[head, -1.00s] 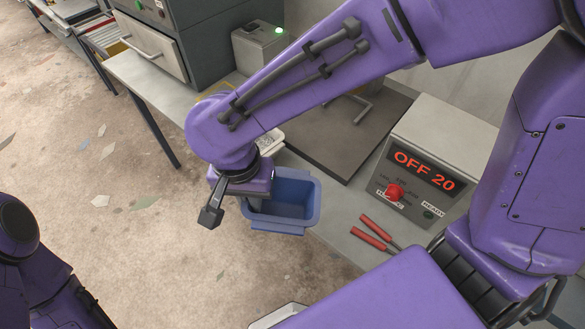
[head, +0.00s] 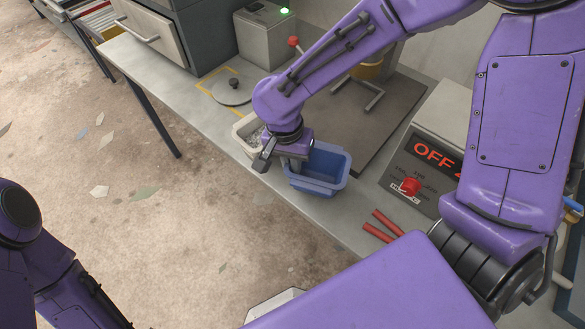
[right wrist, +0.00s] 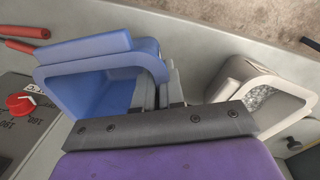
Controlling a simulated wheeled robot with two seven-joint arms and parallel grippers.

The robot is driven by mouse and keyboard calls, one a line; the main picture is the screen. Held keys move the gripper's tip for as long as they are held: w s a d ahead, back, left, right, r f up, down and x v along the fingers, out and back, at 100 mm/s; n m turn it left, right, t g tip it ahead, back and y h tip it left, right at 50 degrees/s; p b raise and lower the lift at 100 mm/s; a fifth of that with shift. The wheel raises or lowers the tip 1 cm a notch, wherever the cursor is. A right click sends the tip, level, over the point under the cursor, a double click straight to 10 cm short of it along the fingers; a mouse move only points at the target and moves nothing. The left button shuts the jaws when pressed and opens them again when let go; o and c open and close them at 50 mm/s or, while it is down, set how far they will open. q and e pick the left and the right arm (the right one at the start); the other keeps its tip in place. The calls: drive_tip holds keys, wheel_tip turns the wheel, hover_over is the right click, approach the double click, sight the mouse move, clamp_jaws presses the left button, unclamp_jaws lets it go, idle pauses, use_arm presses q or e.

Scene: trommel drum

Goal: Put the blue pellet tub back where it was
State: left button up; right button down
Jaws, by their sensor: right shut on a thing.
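The blue pellet tub (head: 336,183) is upright at the front of the grey bench, and its visible inside looks empty. My right gripper (head: 284,160) is shut on its left side wall. In the right wrist view the fingers (right wrist: 170,92) meet the edge of the blue tub (right wrist: 90,58), which fills the left half. I cannot tell whether its base touches the bench. A pale tub (head: 243,138) with grey bits stands just left of it, partly hidden by my gripper; it also shows in the right wrist view (right wrist: 240,75). My left gripper does not show.
A control box (head: 440,130) with a red knob stands right of the tub. Red-handled tools (head: 380,230) lie on the bench in front of it. A dark mat (head: 385,110) with a metal stand lies behind. A round grey lid (head: 232,90) sits inside a yellow outline at the back left.

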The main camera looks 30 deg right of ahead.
drive_tip(key=shift+s+f, duration=0.15)
drive_tip(key=shift+f, duration=0.75)
drive_tip(key=shift+w+f, duration=0.2)
drive_tip(key=shift+f, duration=0.1)
drive_tip(key=c, duration=1.2)
unclamp_jaws()
drive_tip(key=shift+f, duration=0.1)
drive_tip(key=shift+c, duration=0.2)
wheel_tip(320, 180, up, 12)
drive_tip(key=a+p, duration=0.1)
drive_tip(key=shift+w, duration=0.4)
drive_tip(key=shift+a, duration=0.1)
